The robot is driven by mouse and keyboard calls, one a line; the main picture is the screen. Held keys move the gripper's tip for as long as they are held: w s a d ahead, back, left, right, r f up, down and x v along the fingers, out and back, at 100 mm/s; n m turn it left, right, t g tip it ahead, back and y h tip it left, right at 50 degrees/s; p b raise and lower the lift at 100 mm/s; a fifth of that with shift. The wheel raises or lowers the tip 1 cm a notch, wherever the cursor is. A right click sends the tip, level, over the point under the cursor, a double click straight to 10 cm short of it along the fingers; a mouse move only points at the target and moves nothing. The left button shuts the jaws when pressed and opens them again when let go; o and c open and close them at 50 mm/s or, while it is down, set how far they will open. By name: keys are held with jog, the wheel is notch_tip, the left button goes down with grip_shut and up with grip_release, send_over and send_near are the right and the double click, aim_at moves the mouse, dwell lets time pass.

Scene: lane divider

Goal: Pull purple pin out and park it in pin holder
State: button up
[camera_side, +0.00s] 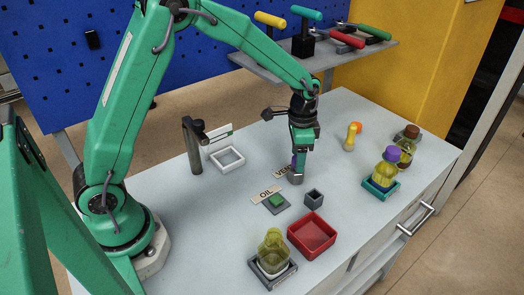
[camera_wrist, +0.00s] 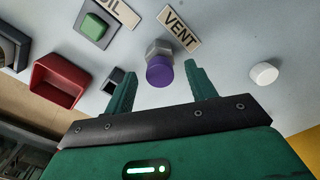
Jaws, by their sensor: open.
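The purple pin (camera_wrist: 159,71) stands in a grey hex-shaped seat (camera_wrist: 160,47) beside the VENT label (camera_wrist: 179,29). In the side view the seat (camera_side: 297,179) shows below my gripper, and the pin is mostly hidden by the fingers. My gripper (camera_side: 298,165) points down over the pin. In the wrist view my gripper (camera_wrist: 160,68) is open, with one finger to each side of the purple head and visible gaps between. A small dark square cup (camera_side: 314,199), which looks like the pin holder, stands empty near the red tray; it also shows in the wrist view (camera_wrist: 115,80).
A green block (camera_side: 276,200) on a grey plate lies by the OIL label (camera_side: 266,194). The red tray (camera_side: 312,235) and a yellow flask (camera_side: 272,253) stand in front. Bottles (camera_side: 386,170) stand at right. A post (camera_side: 193,146) and white frame (camera_side: 227,159) stand left.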

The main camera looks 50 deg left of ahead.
jog(key=shift+f, duration=1.2)
jog(key=c, duration=1.1)
